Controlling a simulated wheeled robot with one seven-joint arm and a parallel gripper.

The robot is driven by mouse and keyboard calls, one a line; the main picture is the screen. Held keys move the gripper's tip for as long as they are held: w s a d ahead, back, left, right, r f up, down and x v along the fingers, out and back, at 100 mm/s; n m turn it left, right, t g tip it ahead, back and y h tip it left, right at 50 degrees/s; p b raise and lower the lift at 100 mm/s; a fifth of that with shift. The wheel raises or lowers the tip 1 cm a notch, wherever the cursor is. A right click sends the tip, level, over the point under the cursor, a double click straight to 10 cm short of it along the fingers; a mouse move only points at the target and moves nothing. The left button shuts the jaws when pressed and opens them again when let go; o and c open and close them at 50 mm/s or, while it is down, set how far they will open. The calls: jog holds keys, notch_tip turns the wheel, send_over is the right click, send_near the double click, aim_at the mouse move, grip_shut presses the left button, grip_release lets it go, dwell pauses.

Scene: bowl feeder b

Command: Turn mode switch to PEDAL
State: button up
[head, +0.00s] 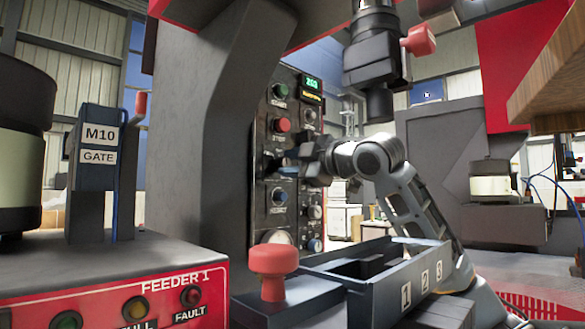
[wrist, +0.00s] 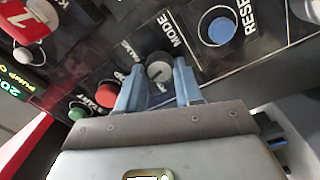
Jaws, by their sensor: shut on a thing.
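Close to the knob are a red stop button (head: 282,125), a green start button (head: 280,91) and a blue reset button (head: 279,196). A grey column (head: 215,120) stands left of the panel. A numbered bin (head: 405,297) and a red mushroom button (head: 273,262) are in front below.

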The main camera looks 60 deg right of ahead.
jog(key=n+b, duration=0.1)
jog(key=n, duration=0.5)
jog(key=shift+f+n+b, duration=0.15)
jog(key=shift+n+b, duration=0.15)
jog(key=shift+b, duration=0.05)
dwell(0.4)
jog(key=o, duration=1)
jog(key=shift+o, duration=0.2)
jog(key=v, duration=0.8)
